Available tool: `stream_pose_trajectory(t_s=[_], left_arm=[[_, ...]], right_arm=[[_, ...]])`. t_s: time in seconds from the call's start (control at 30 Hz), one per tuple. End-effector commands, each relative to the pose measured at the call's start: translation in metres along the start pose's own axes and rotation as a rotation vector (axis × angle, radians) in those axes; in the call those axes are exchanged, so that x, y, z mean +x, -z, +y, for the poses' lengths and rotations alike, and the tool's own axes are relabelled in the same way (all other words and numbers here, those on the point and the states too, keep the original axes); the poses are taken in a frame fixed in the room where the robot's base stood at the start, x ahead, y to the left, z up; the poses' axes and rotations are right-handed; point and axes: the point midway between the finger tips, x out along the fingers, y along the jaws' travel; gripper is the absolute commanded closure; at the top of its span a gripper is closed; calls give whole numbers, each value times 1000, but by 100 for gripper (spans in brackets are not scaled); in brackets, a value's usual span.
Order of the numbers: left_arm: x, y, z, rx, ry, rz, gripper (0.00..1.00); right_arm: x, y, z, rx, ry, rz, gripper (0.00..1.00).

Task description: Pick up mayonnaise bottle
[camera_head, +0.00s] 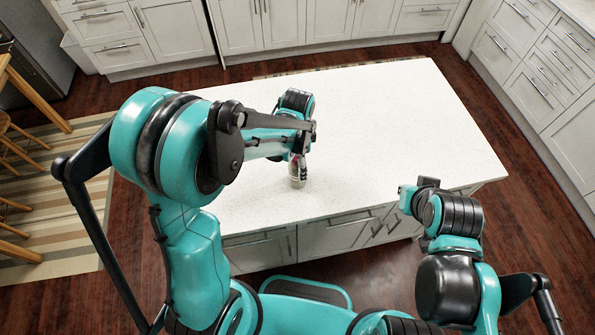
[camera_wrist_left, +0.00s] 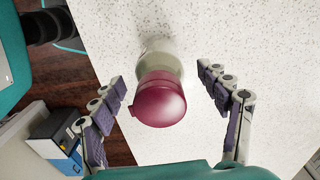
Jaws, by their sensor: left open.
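The mayonnaise bottle (camera_head: 297,181) stands upright on the white island top near its front edge. In the left wrist view the bottle shows from above, with a dark red cap (camera_wrist_left: 160,100) and a pale, partly hidden body. My left gripper (camera_head: 299,157) is at the top of the bottle in the head view. In the left wrist view my left gripper (camera_wrist_left: 162,75) is open, with one finger on each side of the bottle and a visible gap to both. My right gripper (camera_head: 411,191) is by the island's front right corner; its fingers are not clear.
The white island top (camera_head: 400,120) is otherwise clear in what shows. Its cabinet fronts (camera_head: 335,236) face my base. Grey cabinets (camera_head: 265,25) line the back and right. Wooden stools (camera_head: 15,140) stand on a striped rug (camera_head: 60,205) at the left.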

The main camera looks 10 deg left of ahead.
Motion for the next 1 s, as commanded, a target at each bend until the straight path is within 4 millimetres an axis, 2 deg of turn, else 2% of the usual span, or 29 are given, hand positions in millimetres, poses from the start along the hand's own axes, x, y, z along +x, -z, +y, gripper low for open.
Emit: stream_pose_trajectory(t_s=[0.2,0.23,0.4,0.5,0.8,1.0], left_arm=[[1,0,0,-1,0,0,24],[1,0,0,-1,0,0,27],[1,0,0,-1,0,0,72],[1,0,0,-1,0,0,93],[-1,0,0,-1,0,0,94],[-21,0,0,-1,0,0,94]], right_arm=[[0,0,0,0,0,0,100],[0,0,0,0,0,0,100],[0,0,0,0,0,0,100],[0,0,0,0,0,0,100],[-1,0,0,0,0,0,100],[-4,3,0,0,0,0,100]])
